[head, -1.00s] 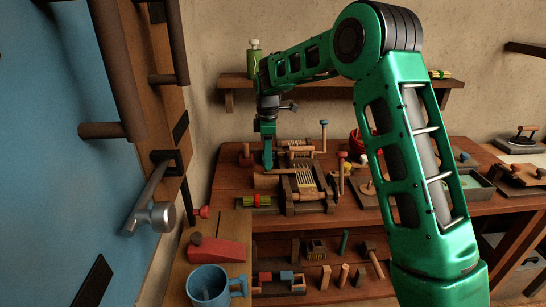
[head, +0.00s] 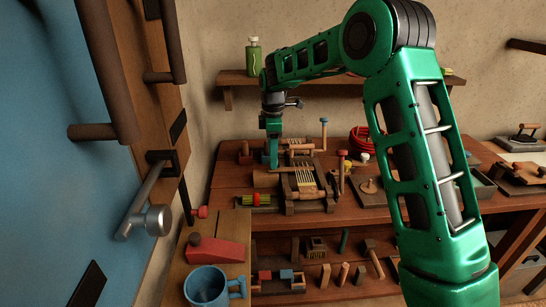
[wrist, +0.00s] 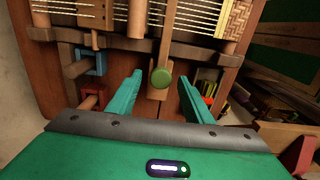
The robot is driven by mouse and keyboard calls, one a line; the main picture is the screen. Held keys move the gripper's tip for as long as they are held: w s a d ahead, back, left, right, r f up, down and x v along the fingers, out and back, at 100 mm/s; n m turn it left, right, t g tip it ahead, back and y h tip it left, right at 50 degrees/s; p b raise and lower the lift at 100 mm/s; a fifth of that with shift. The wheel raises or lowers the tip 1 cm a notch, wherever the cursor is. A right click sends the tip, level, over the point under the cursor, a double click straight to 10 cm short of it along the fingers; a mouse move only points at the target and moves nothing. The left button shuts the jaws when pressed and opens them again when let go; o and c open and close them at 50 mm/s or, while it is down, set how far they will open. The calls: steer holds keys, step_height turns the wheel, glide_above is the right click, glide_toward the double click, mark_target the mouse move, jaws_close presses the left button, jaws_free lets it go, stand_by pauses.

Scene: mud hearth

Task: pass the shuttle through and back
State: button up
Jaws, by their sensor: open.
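The small wooden loom (head: 289,190) stands on the bench with pale threads stretched over it. In the wrist view its wooden beam (wrist: 112,42) and threads (wrist: 205,18) fill the top. My gripper (head: 272,164) hangs pointing down at the loom's left side. In the wrist view my gripper (wrist: 160,76) has its two teal fingers apart. A wooden piece with a round green knob (wrist: 161,78) shows between the fingertips, not gripped. I cannot tell whether this piece is the shuttle, or whether the fingers touch it.
A red-and-yellow bundle (head: 257,200) lies left of the loom. A peg with a round disc (head: 369,184) and red-topped mallets stand to the right. A blue mug (head: 205,287) and a red wedge block (head: 216,250) are on the near left ledge, beside the blue door (head: 55,130).

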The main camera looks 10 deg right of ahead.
step_height(320, 180, up, 10)
steer(key=shift+r, duration=0.2)
steer(key=shift+w, duration=0.1)
